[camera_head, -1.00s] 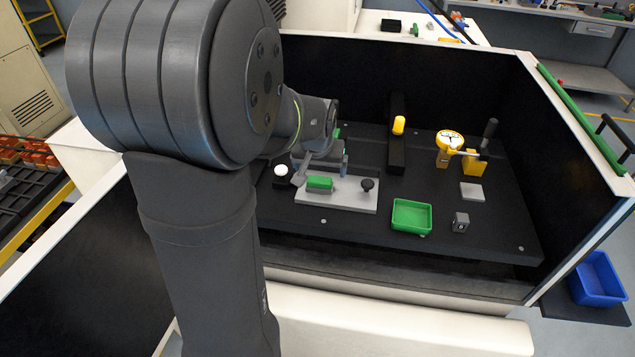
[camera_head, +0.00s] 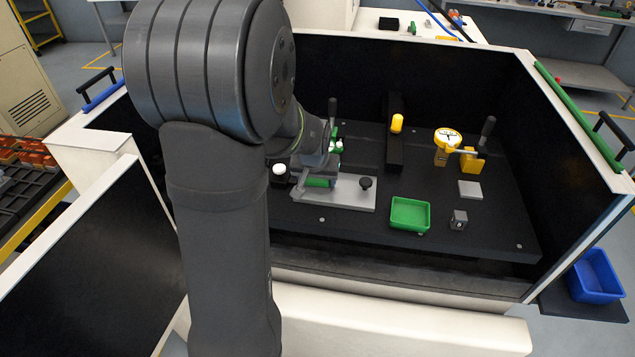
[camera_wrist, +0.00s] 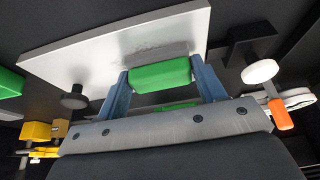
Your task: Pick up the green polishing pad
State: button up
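The green polishing pad (camera_head: 320,182) is a small green block on a light grey plate (camera_head: 352,197) with a black knob (camera_head: 367,182). My gripper (camera_head: 322,165) is low over the pad and hides part of it in the head view. In the wrist view the pad (camera_wrist: 160,75) lies between the two blue-grey fingertips of my gripper (camera_wrist: 159,72), one at each end of its length. The fingers are spread wide. Whether they touch the pad's ends cannot be told. The pad is still at its place on the plate.
A green tray (camera_head: 428,217) is right of the plate, with a small grey block (camera_head: 459,219) beside it. A black bar with a yellow knob (camera_head: 396,123) stands behind. A yellow dial gauge stand (camera_head: 446,142) is farther right. A white round knob (camera_head: 279,168) is left.

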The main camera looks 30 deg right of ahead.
jog(key=shift+r, duration=0.15)
notch_tip(320, 180, up, 4)
jog(key=shift+s+r, duration=0.1)
jog(key=shift+r, duration=0.1)
jog(key=s+d+r, duration=0.1)
jog(key=s+r, duration=0.1)
jog(key=s, duration=0.1)
jog(key=s+d+r, duration=0.1)
jog(key=s+r, duration=0.1)
jog(key=s, duration=0.2)
jog(key=s+d+r, duration=0.1)
jog(key=s+r, duration=0.1)
jog(key=s, duration=0.2)
jog(key=shift+r, duration=0.2)
jog(key=shift+o, duration=0.5)
